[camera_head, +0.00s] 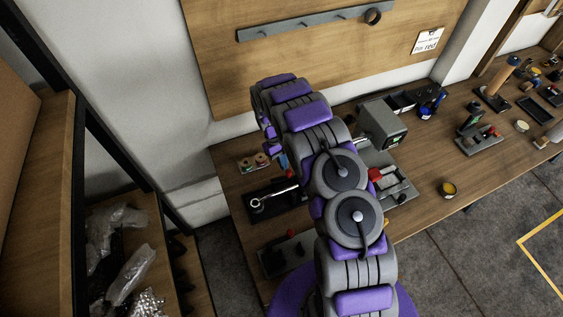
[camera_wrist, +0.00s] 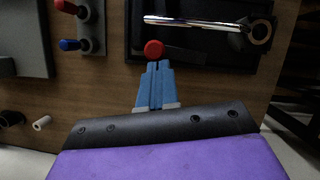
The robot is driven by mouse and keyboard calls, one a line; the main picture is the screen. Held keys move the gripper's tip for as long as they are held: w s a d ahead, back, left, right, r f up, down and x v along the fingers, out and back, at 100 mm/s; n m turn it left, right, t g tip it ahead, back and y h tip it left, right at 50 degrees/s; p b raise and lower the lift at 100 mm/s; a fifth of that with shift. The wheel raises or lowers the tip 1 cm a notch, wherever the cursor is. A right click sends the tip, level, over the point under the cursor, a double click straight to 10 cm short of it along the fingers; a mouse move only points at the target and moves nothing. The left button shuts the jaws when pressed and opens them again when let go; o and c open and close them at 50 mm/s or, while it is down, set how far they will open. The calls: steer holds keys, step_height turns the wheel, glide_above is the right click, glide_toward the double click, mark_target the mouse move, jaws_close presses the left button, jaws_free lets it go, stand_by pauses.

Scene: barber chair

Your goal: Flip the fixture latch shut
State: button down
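In the wrist view a red ball knob (camera_wrist: 153,50) sits at the edge of a black tray-like fixture (camera_wrist: 190,58). A chrome bar with a ring end (camera_wrist: 215,25) lies across the fixture; it shows in the head view (camera_head: 272,197) too. Whether the knob belongs to the latch, I cannot tell. My gripper (camera_wrist: 158,65) has blue fingers pressed together, with nothing visible between them. Their tips are right at the knob; whether they touch it is unclear. In the head view my arm covers part of the bench, and only a bit of blue finger (camera_head: 283,162) shows.
A grey plate with a red handle (camera_wrist: 66,7) and a blue handle (camera_wrist: 69,44) lies left of the fixture in the wrist view. In the head view a grey box (camera_head: 382,122) stands behind my arm. A yellow-topped can (camera_head: 448,189) is near the front edge.

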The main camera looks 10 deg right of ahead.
mark_target(288, 171)
steer(key=s+m, duration=0.1)
steer(key=m, duration=0.1)
steer(key=s+d+m+y+b, duration=0.1)
steer(key=m, duration=0.1)
steer(key=shift+s+f, duration=0.1)
steer(key=s+m+y, duration=0.1)
steer(key=m, duration=0.1)
steer(key=m+y, duration=0.1)
steer(key=m, duration=0.1)
steer(key=shift+s, duration=0.35)
steer(key=s+m, duration=0.1)
steer(key=m+y, duration=0.1)
steer(key=m, duration=0.1)
steer(key=shift+s+a+m, duration=0.2)
steer(key=shift+s+m, duration=0.1)
steer(key=shift+s, duration=0.05)
steer(key=shift+s+a+m+t+y+p, duration=0.3)
steer(key=shift+s+m+t+y, duration=0.1)
steer(key=shift+m, duration=0.65)
steer(key=shift+s+a+m+t+y+p, duration=0.25)
steer(key=shift+s+m+t+y+p, duration=0.1)
steer(key=shift+m, duration=0.7)
steer(key=shift+r, duration=0.2)
steer(key=v, duration=1.7)
steer(key=shift+w+a, duration=0.1)
steer(key=shift+w, duration=0.05)
